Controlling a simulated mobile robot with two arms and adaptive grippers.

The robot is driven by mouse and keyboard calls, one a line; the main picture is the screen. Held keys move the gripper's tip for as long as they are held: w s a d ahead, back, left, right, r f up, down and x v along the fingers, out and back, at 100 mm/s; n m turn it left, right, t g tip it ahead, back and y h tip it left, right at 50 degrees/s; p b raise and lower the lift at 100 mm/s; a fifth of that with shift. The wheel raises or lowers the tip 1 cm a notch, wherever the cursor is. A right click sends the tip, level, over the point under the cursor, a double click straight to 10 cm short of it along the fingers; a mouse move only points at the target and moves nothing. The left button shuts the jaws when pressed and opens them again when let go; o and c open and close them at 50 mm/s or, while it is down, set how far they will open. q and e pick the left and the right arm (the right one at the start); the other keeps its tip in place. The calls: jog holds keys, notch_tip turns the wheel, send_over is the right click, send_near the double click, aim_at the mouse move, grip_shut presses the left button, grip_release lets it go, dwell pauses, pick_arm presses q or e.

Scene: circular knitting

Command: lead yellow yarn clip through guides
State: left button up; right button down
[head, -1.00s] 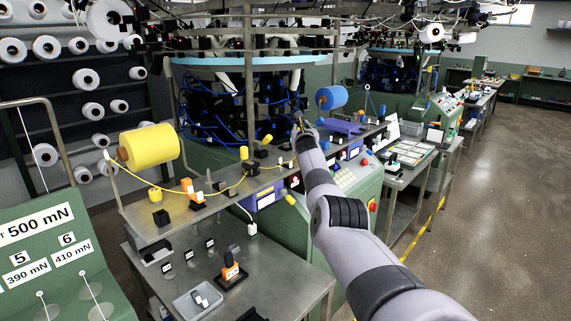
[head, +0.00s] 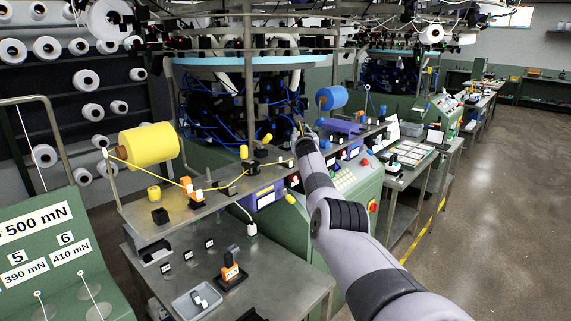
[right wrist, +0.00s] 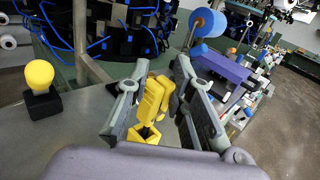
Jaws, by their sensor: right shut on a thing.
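My right gripper (right wrist: 150,95) is shut on the yellow yarn clip (right wrist: 153,100) in the right wrist view. The clip stands between the two grey fingers, above the metal shelf. In the head view my right gripper (head: 303,128) is at the far part of the shelf, and the clip is too small to make out there. Yellow yarn (head: 148,173) runs from the large yellow cone (head: 150,146) to an orange-and-black guide (head: 192,189), then along the shelf past a black guide block (head: 252,168). My left gripper is not in view.
A yellow knob on a black base (right wrist: 40,88) stands left of the gripper in the right wrist view. A blue spool (right wrist: 208,22) and a purple plate (right wrist: 222,68) are to the right. The knitting machine (head: 235,100) rises behind the shelf.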

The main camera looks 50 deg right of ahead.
jog(key=shift+f, duration=0.4)
jog(key=shift+f+b, duration=0.25)
jog(key=shift+b, duration=0.15)
jog(key=c, duration=1.3)
grip_release()
jog(key=shift+c, duration=0.2)
jog(key=shift+r, duration=0.9)
notch_tip(320, 180, up, 8)
jog(key=shift+r, duration=0.1)
